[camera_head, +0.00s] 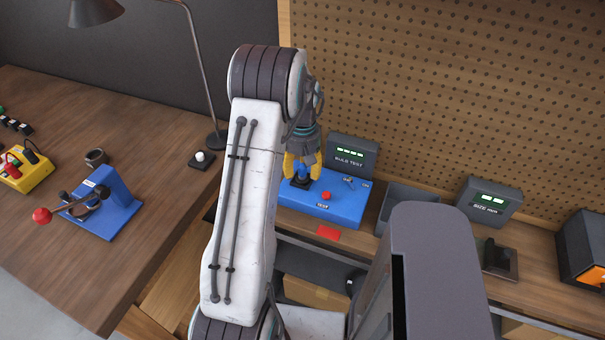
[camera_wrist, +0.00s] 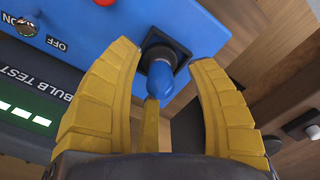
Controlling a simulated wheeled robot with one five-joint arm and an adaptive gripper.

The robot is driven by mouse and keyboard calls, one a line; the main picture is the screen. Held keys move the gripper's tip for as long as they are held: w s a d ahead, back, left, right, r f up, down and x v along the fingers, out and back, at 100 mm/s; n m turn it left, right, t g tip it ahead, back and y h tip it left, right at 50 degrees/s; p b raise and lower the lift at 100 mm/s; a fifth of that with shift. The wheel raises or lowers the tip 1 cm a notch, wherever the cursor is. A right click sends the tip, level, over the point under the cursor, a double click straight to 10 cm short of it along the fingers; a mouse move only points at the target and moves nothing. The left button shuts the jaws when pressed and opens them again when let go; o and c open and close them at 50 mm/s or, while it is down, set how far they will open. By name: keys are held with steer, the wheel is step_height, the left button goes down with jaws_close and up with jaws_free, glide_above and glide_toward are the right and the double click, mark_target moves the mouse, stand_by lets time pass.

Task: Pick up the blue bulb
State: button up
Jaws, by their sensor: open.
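The blue bulb (camera_wrist: 160,82) stands in a black socket (camera_wrist: 162,50) on the blue bulb-test box, in the wrist view. My gripper (camera_wrist: 165,65) has yellow segmented fingers, open on both sides of the bulb, with a third finger behind it. The side fingers look apart from the bulb. In the head view, my gripper (camera_head: 302,165) points down over the left part of the blue box (camera_head: 345,205).
A "BULB TEST" display (camera_head: 352,156) stands behind the box. A grey bin (camera_head: 402,203) and a second display (camera_head: 488,200) are to the right. A lamp (camera_head: 205,80) and a small white bulb on a base (camera_head: 200,157) are left.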

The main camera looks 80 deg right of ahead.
steer(key=shift+f, duration=0.7)
steer(key=shift+c, duration=0.3)
jaws_close()
